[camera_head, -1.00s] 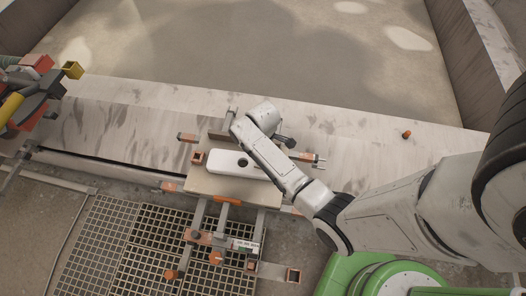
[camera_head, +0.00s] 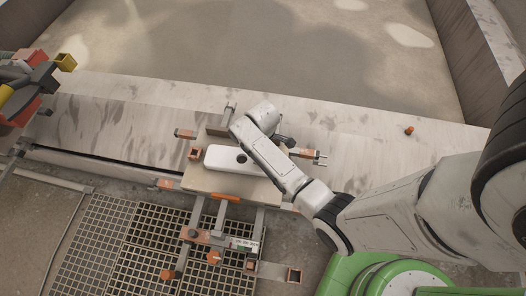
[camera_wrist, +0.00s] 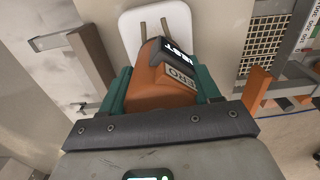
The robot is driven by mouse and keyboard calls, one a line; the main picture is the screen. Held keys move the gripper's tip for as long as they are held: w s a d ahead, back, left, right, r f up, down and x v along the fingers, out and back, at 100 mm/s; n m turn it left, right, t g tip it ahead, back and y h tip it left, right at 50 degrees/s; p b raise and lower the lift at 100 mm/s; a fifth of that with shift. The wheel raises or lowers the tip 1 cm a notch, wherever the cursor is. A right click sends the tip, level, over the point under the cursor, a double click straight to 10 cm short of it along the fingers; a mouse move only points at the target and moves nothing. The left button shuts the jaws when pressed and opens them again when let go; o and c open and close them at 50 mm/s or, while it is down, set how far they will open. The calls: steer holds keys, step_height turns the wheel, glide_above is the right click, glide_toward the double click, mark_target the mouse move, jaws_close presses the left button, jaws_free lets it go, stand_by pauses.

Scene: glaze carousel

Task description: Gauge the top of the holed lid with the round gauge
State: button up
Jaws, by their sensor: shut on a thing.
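The lid is a long white piece with rounded ends and a dark hole (camera_head: 225,155). It lies on a pale board, partly behind my arm in the head view. It also shows as a white end in the wrist view (camera_wrist: 176,17), where its hole is hidden. My gripper (camera_wrist: 165,85) has teal fingers, shut on an orange gauge (camera_wrist: 148,88). The gauge has a dark display and two thin prongs pointing over the lid. I cannot tell whether the prongs touch it. In the head view the gripper's fingers and the gauge are hidden behind my wrist.
The pale board (camera_head: 195,178) carries orange-ended metal arms around the lid. A floor grate (camera_head: 135,240) lies in front. A small orange piece (camera_head: 409,130) stands on the concrete ledge at right. A yellow, red and dark device (camera_head: 35,78) stands at far left.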

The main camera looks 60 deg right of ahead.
steer(key=shift+f+b, duration=0.4)
steer(key=shift+f, duration=0.15)
stand_by(0.6)
stand_by(0.7)
steer(key=o, duration=1.1)
steer(key=shift+c, duration=0.2)
step_height(320, 180, up, 11)
steer(key=shift+f+p, duration=0.1)
steer(key=shift+p, duration=0.3)
steer(key=s+a+r+m, duration=0.2)
steer(key=s+a, duration=0.3)
steer(key=s, duration=0.2)
steer(key=s+a+r+m+t, duration=0.1)
steer(key=s+a+r+m, duration=0.1)
steer(key=s+a, duration=0.4)
steer(key=shift+s+a+r+m, duration=0.2)
steer(key=shift+s+r+m, duration=0.2)
steer(key=shift+m, duration=0.1)
